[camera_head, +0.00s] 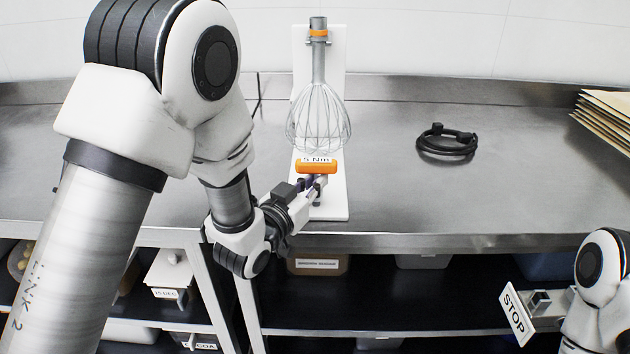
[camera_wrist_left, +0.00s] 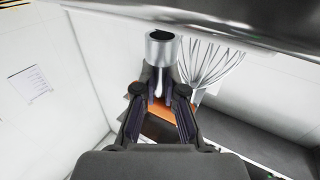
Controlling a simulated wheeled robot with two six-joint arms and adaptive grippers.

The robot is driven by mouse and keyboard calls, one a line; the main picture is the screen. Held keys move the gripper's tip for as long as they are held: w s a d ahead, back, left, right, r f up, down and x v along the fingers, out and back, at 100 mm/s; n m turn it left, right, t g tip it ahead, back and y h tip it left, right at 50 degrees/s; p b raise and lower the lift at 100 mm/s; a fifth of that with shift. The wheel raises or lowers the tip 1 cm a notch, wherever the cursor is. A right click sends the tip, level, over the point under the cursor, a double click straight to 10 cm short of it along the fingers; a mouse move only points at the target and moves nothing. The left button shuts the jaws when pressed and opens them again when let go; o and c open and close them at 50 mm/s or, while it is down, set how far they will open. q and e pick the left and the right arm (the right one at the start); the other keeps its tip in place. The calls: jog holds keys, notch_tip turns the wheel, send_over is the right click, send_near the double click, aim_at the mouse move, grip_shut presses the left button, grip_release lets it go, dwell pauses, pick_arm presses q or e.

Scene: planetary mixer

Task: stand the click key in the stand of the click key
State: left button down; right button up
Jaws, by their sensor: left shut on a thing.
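The click key (camera_head: 317,166) has an orange body marked 5 Nm, seen above the front of a white base in the head view. In the left wrist view, a metal cylinder with a dark opening (camera_wrist_left: 160,48) rises between the fingers, with an orange part (camera_wrist_left: 152,129) behind them. My left gripper (camera_head: 312,186) is shut on the click key; in the left wrist view its fingers (camera_wrist_left: 160,92) close around the shaft. I cannot clearly make out the key's stand; the gripper and key cover part of the white base (camera_head: 335,205). My right arm shows at the lower right, its fingers unclear.
A wire whisk (camera_head: 318,125) hangs on an upright white panel (camera_head: 337,80) just behind the key. A coiled black cable (camera_head: 447,140) lies on the steel counter (camera_head: 400,190). Envelopes (camera_head: 607,115) are stacked at right. A STOP plate (camera_head: 516,314) is by my right arm.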

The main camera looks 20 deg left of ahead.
pick_arm(q)
jog(key=shift+f+b, duration=0.65)
jog(key=shift+f, duration=0.15)
jog(key=shift+r, duration=0.1)
jog(key=c, duration=1.2)
grip_release()
